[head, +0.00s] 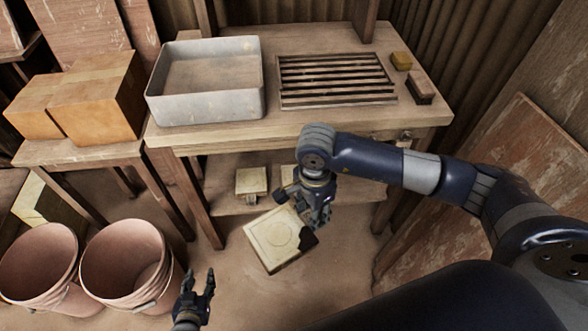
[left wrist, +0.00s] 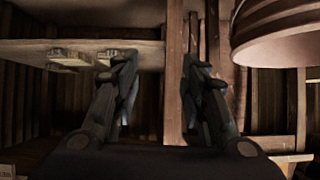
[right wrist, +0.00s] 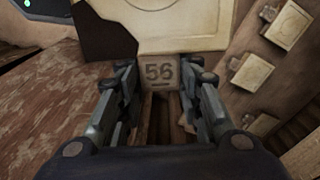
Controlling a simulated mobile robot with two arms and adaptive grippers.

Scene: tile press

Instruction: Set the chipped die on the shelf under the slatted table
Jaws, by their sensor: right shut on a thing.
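The die (head: 272,240) is a cream square plate with a ring on its face and a dark corner. My right gripper (head: 318,212) is shut on its tab, marked 56 (right wrist: 160,73). The die hangs tilted in front of the lower shelf (head: 228,205), clear of it as far as I can tell. The slatted table (head: 300,116) stands above that shelf. Another cream die (head: 252,180) sits on the shelf; several similar pieces (right wrist: 240,70) show in the right wrist view. My left gripper (head: 198,288) is open and empty, low beside the buckets; its spread fingers show in the left wrist view (left wrist: 160,85).
Pink buckets (head: 128,262) stand at the lower left, cardboard boxes (head: 98,95) on a side table. A board (head: 500,200) leans at right.

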